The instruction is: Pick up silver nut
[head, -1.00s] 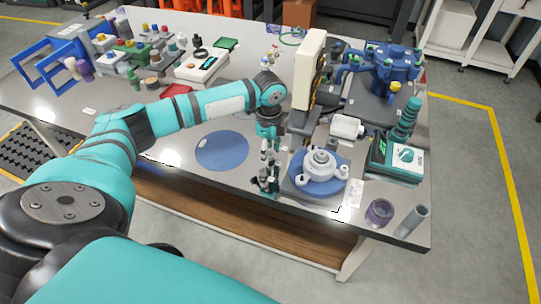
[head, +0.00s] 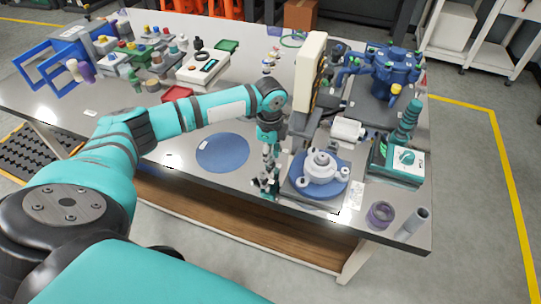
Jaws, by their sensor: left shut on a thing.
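My left gripper (head: 266,187) points down near the front edge of the grey table, just left of a white flanged fitting (head: 320,168) on a blue round pad. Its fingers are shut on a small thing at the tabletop. That thing is mostly hidden by the fingers and too small to make out clearly; no separate silver nut can be told apart elsewhere. My right gripper is out of view.
A flat blue disc (head: 222,152) lies left of the gripper. A cream upright device (head: 306,72) stands behind the fitting. A purple ring (head: 380,215) and grey cylinder (head: 413,223) stand at the front right. A teal instrument (head: 397,165) is further back.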

